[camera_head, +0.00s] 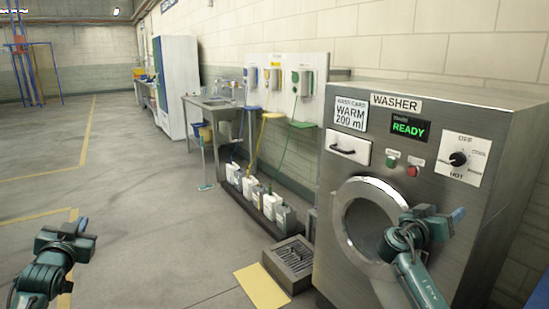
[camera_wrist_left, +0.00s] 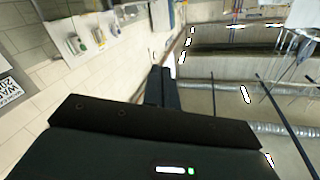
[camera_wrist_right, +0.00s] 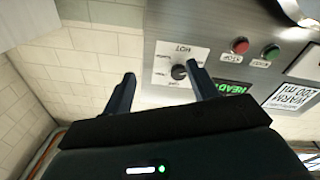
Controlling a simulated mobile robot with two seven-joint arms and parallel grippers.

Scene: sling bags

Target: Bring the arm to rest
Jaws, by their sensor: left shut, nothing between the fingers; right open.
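My left gripper (camera_head: 76,226) is at the lower left of the head view, above open floor and far from the washer. In the left wrist view its fingers (camera_wrist_left: 161,88) are together with nothing between them. My right gripper (camera_head: 455,216) is in front of the right side of the washer (camera_head: 473,110) in the head view. In the right wrist view its fingers (camera_wrist_right: 160,92) are apart and empty. The washer's dial (camera_wrist_right: 179,72) shows between them, and I cannot tell the exact gap to it. In the head view the dial (camera_head: 458,159) is above the gripper.
The washer's round door (camera_head: 347,226) is partly hidden by my right arm. A metal floor grate (camera_head: 291,262) and several white jugs (camera_head: 267,203) stand left of the washer. A sink table (camera_head: 215,104) stands further back. The floor (camera_head: 140,200) at left is clear.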

